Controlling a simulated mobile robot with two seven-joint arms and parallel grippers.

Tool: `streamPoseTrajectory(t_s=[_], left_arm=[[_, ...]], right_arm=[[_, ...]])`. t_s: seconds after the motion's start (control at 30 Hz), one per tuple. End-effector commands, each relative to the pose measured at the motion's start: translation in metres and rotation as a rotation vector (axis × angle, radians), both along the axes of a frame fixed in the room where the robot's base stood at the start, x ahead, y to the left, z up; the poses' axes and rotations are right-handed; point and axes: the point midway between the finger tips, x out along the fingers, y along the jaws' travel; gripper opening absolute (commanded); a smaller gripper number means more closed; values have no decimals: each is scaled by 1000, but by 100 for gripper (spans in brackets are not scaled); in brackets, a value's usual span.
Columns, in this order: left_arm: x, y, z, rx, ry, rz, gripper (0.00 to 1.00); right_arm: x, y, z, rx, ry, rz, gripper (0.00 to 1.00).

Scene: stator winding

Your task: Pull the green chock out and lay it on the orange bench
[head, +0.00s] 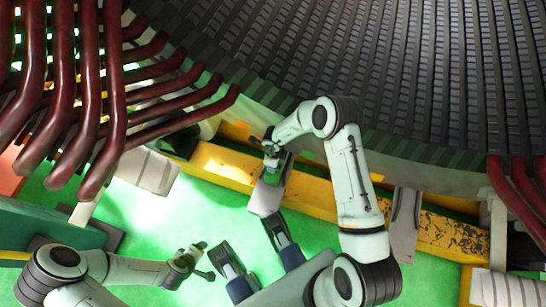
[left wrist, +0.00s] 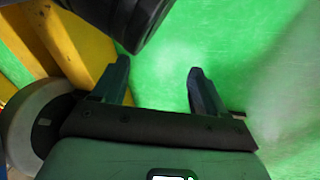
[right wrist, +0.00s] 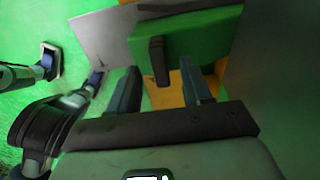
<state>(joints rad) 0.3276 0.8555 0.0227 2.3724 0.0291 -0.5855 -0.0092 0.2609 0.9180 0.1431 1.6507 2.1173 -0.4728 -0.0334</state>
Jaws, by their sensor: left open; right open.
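The green chock (right wrist: 205,40) is a green block with a dark upright handle (right wrist: 158,62), against a grey metal plate in the right wrist view. In the head view a small part of the chock (head: 287,168) shows beside my right gripper (head: 271,150). My right gripper is open, with the handle between and just beyond its fingertips in its wrist view (right wrist: 160,72); contact cannot be told. My left gripper (head: 203,261) is open and empty above the green floor; its fingers show in the left wrist view (left wrist: 157,78). An orange block (head: 11,172), possibly the bench, shows partly at the left edge.
A yellow beam (head: 225,165) with grey brackets (head: 404,225) runs below the slotted stator ring (head: 400,70). Dark red bars (head: 115,100) hang at upper left. A teal block (head: 50,226) stands near my left arm. Green floor (head: 160,215) between is clear.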

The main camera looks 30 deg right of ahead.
Motion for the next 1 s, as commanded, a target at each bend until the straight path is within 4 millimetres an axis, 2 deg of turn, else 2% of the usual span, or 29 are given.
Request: streamPoseTrajectory(t_s=[0.03,0.2,0.6,0.73,0.77,1.0], left_arm=[[-4,1,-6,0,15,2,73],[-15,3,-15,-2,50,4,73],[-19,3,-16,-3,63,3,73],[-19,3,-16,-3,63,3,73],[-19,3,-16,-3,63,3,73],[-18,3,-16,-3,60,4,73]], right_arm=[[0,0,-10,-1,1,0,49],[0,0,-24,0,0,0,49],[0,0,-28,0,-1,0,49],[0,0,-28,0,-1,0,7],[0,0,-28,0,-1,0,0],[0,0,-28,0,-1,0,0]])
